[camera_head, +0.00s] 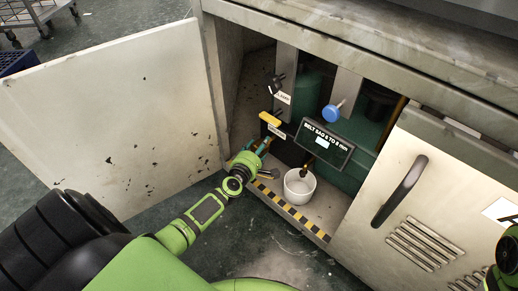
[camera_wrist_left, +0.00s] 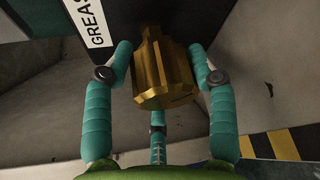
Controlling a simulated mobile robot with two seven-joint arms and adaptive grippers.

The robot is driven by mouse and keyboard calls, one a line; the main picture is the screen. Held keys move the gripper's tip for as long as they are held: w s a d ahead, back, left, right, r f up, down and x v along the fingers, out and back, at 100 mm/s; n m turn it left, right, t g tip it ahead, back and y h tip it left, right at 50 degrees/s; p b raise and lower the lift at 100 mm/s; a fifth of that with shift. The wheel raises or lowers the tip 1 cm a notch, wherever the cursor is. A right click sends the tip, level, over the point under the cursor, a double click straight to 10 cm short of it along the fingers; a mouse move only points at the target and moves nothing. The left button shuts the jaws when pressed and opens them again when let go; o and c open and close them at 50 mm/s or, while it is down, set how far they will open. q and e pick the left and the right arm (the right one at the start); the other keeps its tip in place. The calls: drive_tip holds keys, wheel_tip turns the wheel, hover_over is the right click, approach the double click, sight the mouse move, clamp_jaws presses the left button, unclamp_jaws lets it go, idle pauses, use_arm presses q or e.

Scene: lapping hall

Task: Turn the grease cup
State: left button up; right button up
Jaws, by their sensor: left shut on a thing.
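The grease cup (camera_wrist_left: 165,75) is a brass, ribbed body in the left wrist view, beside a white label (camera_wrist_left: 92,22) reading "GREAS…". My left gripper (camera_wrist_left: 161,58) has its teal fingers on both sides of the cup, shut on it, with a third finger below. In the head view my left gripper (camera_head: 264,146) reaches into the open cabinet, below a yellow handle (camera_head: 270,119); there I cannot make out the cup clearly. My right gripper is not in view; only part of an arm shows at the right edge.
The cabinet door (camera_head: 115,110) stands open at the left. A white pot (camera_head: 299,187) stands under a spout, right of the gripper. A blue knob (camera_head: 332,113) and a black "BELT SAG 6 TO 8 mm" sign (camera_head: 325,143) are nearby. A striped edge (camera_head: 290,208) borders the cabinet floor.

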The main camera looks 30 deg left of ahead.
use_arm(q)
drive_tip(key=shift+w+d+h, duration=0.15)
drive_tip(key=shift+d+h, duration=0.15)
drive_tip(key=shift+d, duration=0.3)
drive_tip(key=o, duration=1)
drive_tip(key=shift+o, duration=0.2)
drive_tip(key=shift+a, duration=0.2)
